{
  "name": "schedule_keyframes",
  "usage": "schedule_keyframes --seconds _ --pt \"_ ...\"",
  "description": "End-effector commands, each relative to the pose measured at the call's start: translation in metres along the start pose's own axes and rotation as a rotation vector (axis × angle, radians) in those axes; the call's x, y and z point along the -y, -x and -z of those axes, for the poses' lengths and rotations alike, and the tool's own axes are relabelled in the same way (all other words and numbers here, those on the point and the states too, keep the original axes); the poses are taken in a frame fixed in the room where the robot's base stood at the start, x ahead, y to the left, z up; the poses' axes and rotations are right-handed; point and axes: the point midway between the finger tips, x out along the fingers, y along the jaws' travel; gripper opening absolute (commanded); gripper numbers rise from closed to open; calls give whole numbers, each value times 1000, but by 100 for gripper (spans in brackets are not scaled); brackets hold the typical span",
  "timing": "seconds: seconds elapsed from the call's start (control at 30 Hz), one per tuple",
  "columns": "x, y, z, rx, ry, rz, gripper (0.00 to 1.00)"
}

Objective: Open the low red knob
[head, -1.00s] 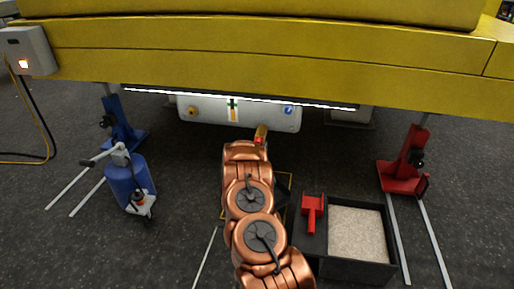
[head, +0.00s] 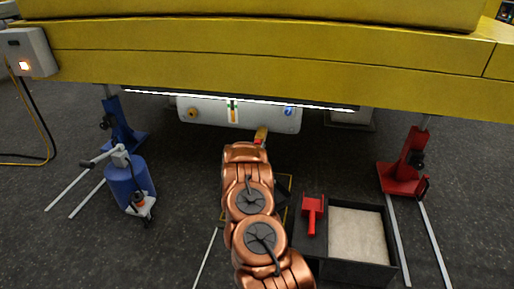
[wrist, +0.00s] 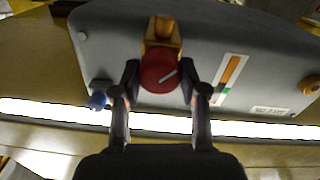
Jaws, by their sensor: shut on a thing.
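The red knob (wrist: 160,72) is round with a pale line across its face. It sits on a brass fitting (wrist: 163,32) in the wrist view. My gripper (wrist: 160,82) has one dark finger on each side of the knob and is shut on it. In the head view the brass fitting (head: 261,133) shows just past the end of my copper-coloured arm, below the light grey tank (head: 215,114). The knob there is mostly hidden by my arm, with only a small red patch showing.
A yellow boom (head: 250,63) spans above, with a bright light strip (head: 240,99) under it. A blue jack (head: 120,125) stands left and a red jack (head: 405,165) right. A black bin of pale grit (head: 357,235) with a red scoop (head: 312,210) stands right of my arm.

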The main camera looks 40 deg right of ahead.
Motion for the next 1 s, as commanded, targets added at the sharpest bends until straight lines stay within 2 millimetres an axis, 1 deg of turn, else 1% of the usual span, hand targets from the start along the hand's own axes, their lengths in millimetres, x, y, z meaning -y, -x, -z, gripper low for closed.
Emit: schedule_keyframes --seconds 0.17,0.37,1.0 --pt "0 0 0 1 -39 -1 8" --pt "0 0 1 3 -150 0 8" --pt "-1 -1 0 16 -745 3 8"
